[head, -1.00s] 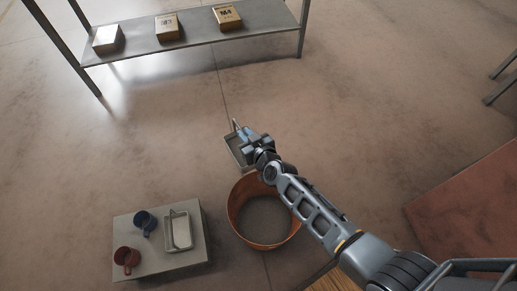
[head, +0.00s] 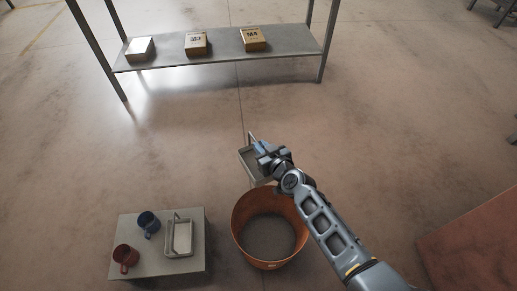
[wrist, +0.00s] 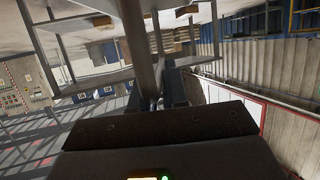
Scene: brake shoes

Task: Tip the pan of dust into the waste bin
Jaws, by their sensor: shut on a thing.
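The held pan (head: 249,167) is a small grey tray with a raised handle. My gripper (head: 262,150) is shut on it, and my wrist covers part of it. In the head view the pan shows just beyond the far rim of the waste bin (head: 240,237). I cannot tell its height, its exact tilt or whether dust lies in it. The bin is orange, round and open, with a grey inside bottom. In the wrist view the dark gripper body (wrist: 160,130) fills the lower middle; a grey bar rises from it, and the pan is not clearly seen.
A grey block (head: 135,262) left of the bin carries a blue mug (head: 148,223), a red mug (head: 124,257) and a second handled tray (head: 180,238). A shelf (head: 225,52) with three boxes stands at the back. A reddish surface (head: 475,245) is at right. The floor between is clear.

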